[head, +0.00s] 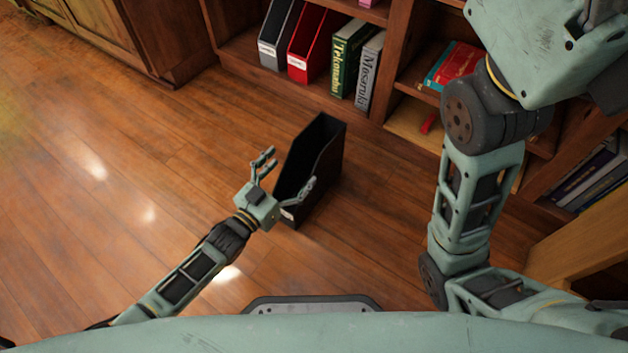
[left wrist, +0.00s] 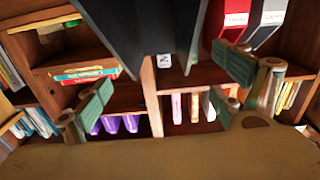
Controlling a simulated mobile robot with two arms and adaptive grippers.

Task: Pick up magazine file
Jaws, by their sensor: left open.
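A black magazine file (head: 322,160) stands upright on the wooden floor in the middle of the head view, with a white label low on its near end. My left gripper (head: 289,167) is open at the near end of the file, with one finger on each side. In the left wrist view the dark file (left wrist: 145,35) fills the top middle, and the open fingers of the left gripper (left wrist: 165,88) spread to its left and right. I cannot tell whether a finger touches it. My right arm crosses the right side, but its gripper is out of frame.
A grey file (head: 281,35), a red file (head: 312,45) and a green book (head: 347,62) stand on the bottom shelf behind. A red book (head: 455,65) lies on a shelf to the right. The floor to the left is clear.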

